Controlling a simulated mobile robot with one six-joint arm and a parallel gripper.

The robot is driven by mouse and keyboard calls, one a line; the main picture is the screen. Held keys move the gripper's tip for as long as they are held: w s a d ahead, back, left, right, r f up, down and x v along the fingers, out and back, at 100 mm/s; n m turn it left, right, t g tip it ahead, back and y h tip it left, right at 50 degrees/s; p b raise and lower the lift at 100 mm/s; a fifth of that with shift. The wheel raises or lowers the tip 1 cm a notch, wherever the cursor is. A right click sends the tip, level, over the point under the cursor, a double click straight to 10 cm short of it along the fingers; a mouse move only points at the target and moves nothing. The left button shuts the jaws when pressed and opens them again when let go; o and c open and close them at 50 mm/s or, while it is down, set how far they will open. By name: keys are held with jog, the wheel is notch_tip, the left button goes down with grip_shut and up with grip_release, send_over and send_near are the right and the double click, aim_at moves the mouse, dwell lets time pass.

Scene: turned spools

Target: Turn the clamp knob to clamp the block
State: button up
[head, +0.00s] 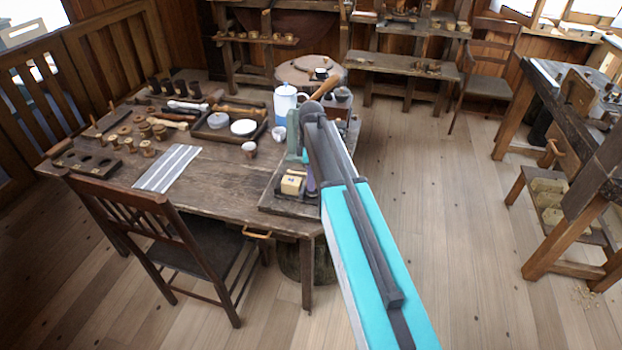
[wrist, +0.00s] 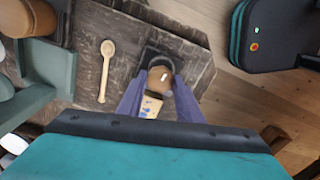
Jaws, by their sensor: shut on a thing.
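The clamp knob (wrist: 160,76) is a round brown wooden knob with a small white mark, in the upper middle of the wrist view. My gripper (wrist: 158,88) has its two purple fingers on either side of the knob and is shut on it. The block (wrist: 151,107) is pale cream with blue marks and lies beside the knob, between the fingers in the wrist view. In the head view the block (head: 292,185) sits at the table's front right corner, with my gripper (head: 311,180) just right of it. The knob is hidden there by my arm.
A wooden spoon (wrist: 106,68) lies left of the knob. A green stand (wrist: 52,68) rises farther left.

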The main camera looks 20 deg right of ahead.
jog(key=m, duration=0.5)
jog(key=shift+m, duration=0.4)
jog(key=m, duration=1.5)
jog(key=shift+s, duration=0.1)
jog(key=shift+m, duration=0.3)
jog(key=o, duration=1)
jog(key=shift+o, duration=0.2)
